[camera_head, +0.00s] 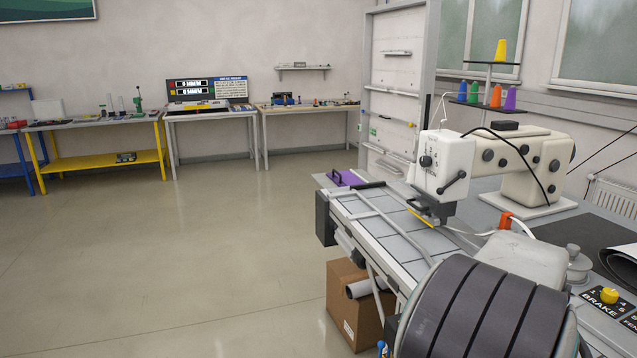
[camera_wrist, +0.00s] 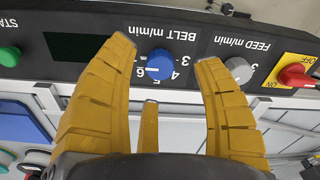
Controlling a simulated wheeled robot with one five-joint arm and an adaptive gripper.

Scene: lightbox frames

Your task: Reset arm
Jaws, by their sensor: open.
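My gripper (camera_wrist: 167,50) shows in the wrist view with its ribbed yellow fingers spread open and nothing held. A blue knob (camera_wrist: 160,64) labelled BELT m/min appears between the fingertips, with visible gaps on both sides. How far the fingertips stand from the panel is hard to tell. My gripper does not show in the head view.
The dark control panel (camera_wrist: 105,60) also carries a grey FEED knob (camera_wrist: 239,69), a red switch (camera_wrist: 296,75) on a yellow plate and a green button (camera_wrist: 9,56). In the head view, a sewing machine (camera_head: 445,160) stands right; open floor (camera_head: 190,240) lies left.

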